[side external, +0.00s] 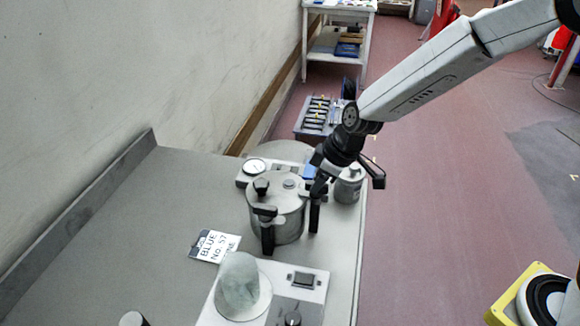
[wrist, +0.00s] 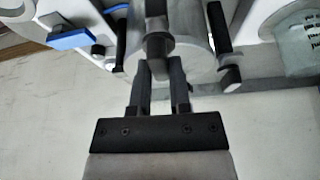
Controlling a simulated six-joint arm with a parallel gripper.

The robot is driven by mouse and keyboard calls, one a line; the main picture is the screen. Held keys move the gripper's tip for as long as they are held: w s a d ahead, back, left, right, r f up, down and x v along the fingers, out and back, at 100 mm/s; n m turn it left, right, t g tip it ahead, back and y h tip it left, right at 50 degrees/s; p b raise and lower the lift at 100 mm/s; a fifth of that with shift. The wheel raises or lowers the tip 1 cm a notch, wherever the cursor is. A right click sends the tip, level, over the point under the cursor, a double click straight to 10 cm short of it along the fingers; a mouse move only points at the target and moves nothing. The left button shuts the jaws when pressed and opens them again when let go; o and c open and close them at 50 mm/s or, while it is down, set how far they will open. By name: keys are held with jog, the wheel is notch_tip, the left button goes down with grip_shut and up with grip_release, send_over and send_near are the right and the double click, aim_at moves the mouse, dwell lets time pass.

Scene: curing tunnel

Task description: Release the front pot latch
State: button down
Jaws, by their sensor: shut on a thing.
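The metal pot (side external: 262,215) stands on the grey bench, with black fittings on its lid and side. In the side view, my gripper (side external: 318,190) reaches down to the pot's right side, by a dark upright part (side external: 314,216). In the wrist view, the fingers of my gripper (wrist: 161,68) are closed around the lower end of a dark upright latch (wrist: 157,30) on the pot's pale metal wall (wrist: 190,52). The fingers hide part of the latch. The side view does not show the contact clearly.
A dial gauge (side external: 255,166) sits behind the pot, and a metal canister (side external: 348,186) stands close behind my gripper. The left part of the bench (side external: 150,230) is clear.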

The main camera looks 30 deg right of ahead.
jog(key=shift+m, duration=0.8)
jog(key=shift+a+m+t+h, duration=0.1)
jog(key=shift+m+t+h, duration=0.45)
jog(key=shift+m, duration=0.85)
jog(key=shift+m+h, duration=1.05)
jog(key=shift+m, duration=1.15)
jog(key=shift+a+m+g+h, duration=0.15)
jog(key=shift+m+h, duration=0.25)
jog(key=shift+m, duration=0.7)
jog(key=shift+m+g+h, duration=0.1)
jog(key=shift+m+h, duration=0.3)
jog(key=shift+m, duration=0.7)
jog(key=shift+m+g+h, duration=0.4)
jog(key=shift+m+h, duration=0.2)
jog(key=shift+m, duration=1.4)
jog(key=c, duration=0.6)
grip_release()
jog(key=shift+o, duration=0.2)
